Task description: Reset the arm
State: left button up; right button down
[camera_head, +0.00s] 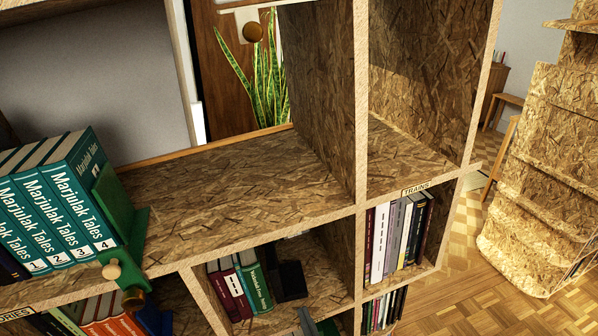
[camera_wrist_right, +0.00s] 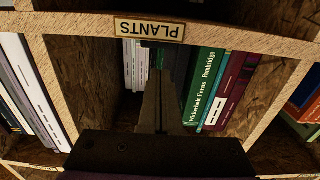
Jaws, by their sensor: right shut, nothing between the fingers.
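In the right wrist view my right gripper (camera_wrist_right: 155,90) points into the compartment labelled PLANTS (camera_wrist_right: 150,29), seen upside down. Its fingers are together with nothing between them. A green book (camera_wrist_right: 203,88) and dark red books (camera_wrist_right: 232,92) stand beside the fingers; I cannot tell whether they touch. My left gripper is not in view.
Marjulak Tales books (camera_head: 62,205) stand on the upper shelf (camera_head: 235,190) against a green bookend (camera_head: 122,215). The shelf right of them is clear. Books fill part of the TRAINS compartment (camera_head: 415,190). A dark object (camera_head: 291,281) stands beside the green book. Open floor (camera_head: 462,255) lies at right.

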jog(key=s+d+f+m+g+h, duration=0.1)
jog(key=s+d+g+h, duration=0.15)
jog(key=d, duration=0.25)
jog(key=s+d+f+m+g+h, duration=0.2)
jog(key=d+g, duration=0.2)
jog(key=d, duration=0.1)
jog(key=s+d+f+m+g+h, duration=0.1)
jog(key=s+d+g, duration=0.2)
jog(key=s, duration=0.5)
jog(key=s+d+m+g, duration=0.1)
jog(key=s+d+g, duration=0.2)
jog(key=s, duration=0.4)
pick_arm(q)
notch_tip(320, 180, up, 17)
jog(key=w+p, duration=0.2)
jog(key=p, duration=1.3)
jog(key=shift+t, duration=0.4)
pick_arm(e)
notch_tip(320, 180, up, 17)
jog(key=w, duration=0.1)
jog(key=shift+w+a+t, duration=0.2)
jog(key=shift+w+t, duration=0.15)
jog(key=shift+w, duration=0.05)
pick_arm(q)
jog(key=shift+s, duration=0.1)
pick_arm(e)
jog(key=shift+s, duration=0.15)
